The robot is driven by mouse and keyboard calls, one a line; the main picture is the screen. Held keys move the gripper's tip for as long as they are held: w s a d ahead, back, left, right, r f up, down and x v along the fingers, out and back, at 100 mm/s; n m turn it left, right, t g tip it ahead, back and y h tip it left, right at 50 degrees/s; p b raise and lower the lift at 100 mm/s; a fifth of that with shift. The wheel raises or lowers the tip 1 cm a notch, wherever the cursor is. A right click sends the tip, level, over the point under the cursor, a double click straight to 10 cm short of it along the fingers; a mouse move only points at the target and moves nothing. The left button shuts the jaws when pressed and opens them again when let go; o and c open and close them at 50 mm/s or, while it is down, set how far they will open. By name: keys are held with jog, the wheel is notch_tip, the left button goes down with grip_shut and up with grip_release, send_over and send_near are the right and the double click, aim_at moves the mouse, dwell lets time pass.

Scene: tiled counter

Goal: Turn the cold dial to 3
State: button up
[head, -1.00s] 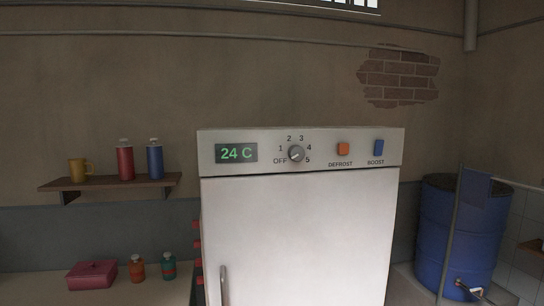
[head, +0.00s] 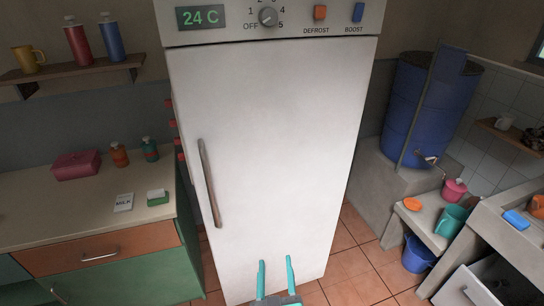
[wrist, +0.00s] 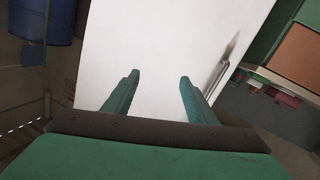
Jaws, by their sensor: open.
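The cold dial (head: 268,17) is a round grey knob on the control panel at the top of a tall white fridge (head: 265,120). The numbers around it are partly cut off by the top edge of the head view. Its light mark seems to point lower left, towards OFF, but it is small. The display (head: 201,17) left of the dial reads 24 C. My gripper (head: 276,262) is low in front of the fridge door, far below the dial, with its teal fingers apart and empty. The wrist view shows both fingers against the white door, without the dial.
An orange DEFROST button (head: 320,12) and a blue BOOST button (head: 358,12) sit right of the dial. A long vertical handle (head: 209,183) sticks out on the door's left. A counter (head: 95,205) stands left, a blue barrel (head: 425,105) right.

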jog(key=w+d+r+n+t+y, duration=0.15)
jog(key=w+r+n, duration=0.25)
jog(key=w+r, duration=0.9)
jog(key=n+g+y, duration=0.2)
jog(key=n+y, duration=0.2)
jog(key=n, duration=1)
send_near(270, 17)
jog(key=shift+t, duration=0.25)
jog(key=x, duration=0.8)
jog(key=shift+w+f, duration=0.1)
jog(key=shift+f, duration=0.15)
